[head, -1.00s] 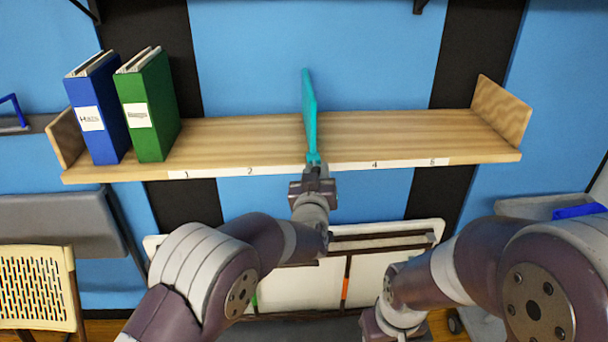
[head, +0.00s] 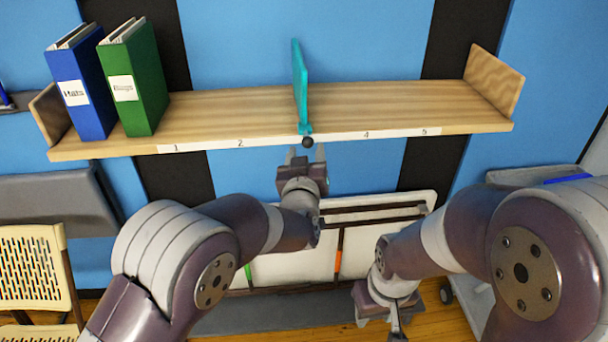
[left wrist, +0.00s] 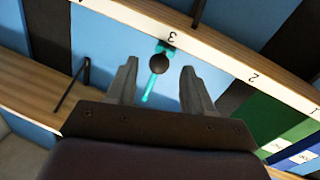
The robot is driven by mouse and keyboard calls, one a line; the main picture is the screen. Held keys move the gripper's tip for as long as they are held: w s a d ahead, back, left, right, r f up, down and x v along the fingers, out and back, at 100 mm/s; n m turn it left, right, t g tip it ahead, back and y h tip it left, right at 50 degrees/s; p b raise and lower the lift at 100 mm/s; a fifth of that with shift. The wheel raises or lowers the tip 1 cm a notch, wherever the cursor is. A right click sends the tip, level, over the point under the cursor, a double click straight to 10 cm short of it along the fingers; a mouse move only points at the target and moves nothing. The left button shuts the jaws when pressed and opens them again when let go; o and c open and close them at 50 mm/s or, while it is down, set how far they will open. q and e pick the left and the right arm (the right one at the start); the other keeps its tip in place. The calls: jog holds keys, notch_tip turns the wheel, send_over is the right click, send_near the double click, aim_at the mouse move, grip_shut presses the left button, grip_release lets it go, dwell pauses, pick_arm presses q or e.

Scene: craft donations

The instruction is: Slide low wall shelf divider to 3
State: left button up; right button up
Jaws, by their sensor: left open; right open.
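The teal divider (head: 301,87) stands upright on the wooden wall shelf (head: 220,108), between the marks 2 and 4 on the white number strip (head: 395,133). In the left wrist view the teal divider (left wrist: 150,88) has its black knob (left wrist: 159,63) in front of the mark 3 (left wrist: 172,38). The knob (head: 308,142) also shows at the shelf's front edge in the head view. My left gripper (head: 307,155) is open just below and in front of the knob, apart from it. My right gripper (head: 397,335) is low at the bottom, its fingers small and partly cut off.
A blue binder (head: 82,95) and a green binder (head: 135,85) stand at the shelf's left end. A wooden end panel (head: 494,80) closes the right end. The shelf right of the divider is clear. A cream chair (head: 35,270) stands lower left.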

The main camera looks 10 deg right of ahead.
pick_arm(q)
jog(key=b+v, duration=0.1)
jog(key=v, duration=0.7)
jog(key=shift+s, duration=0.1)
jog(key=s+f+m+g+h, duration=0.1)
jog(key=s+f+m+g, duration=0.15)
jog(key=f+g, duration=0.2)
jog(key=s+f+m+g, duration=0.1)
jog(key=s+f+g, duration=0.2)
jog(key=f, duration=0.3)
jog(key=s+a+f+g+y, duration=0.1)
jog(key=s+a+f+g, duration=0.3)
jog(key=s+a, duration=0.1)
jog(key=s+a+n+g+y, duration=0.1)
jog(key=s+a, duration=0.2)
jog(key=a, duration=0.4)
jog(key=s+a+n+g+y+p, duration=0.1)
jog(key=s+a+g, duration=0.1)
jog(key=s+a, duration=0.2)
jog(key=s+a+n+g+y+p, duration=0.1)
jog(key=s+a+y, duration=0.1)
jog(key=a, duration=0.8)
jog(key=shift+s+a+r+n+g, duration=0.3)
jog(key=shift+s+n+g, duration=0.05)
jog(key=shift+s, duration=0.35)
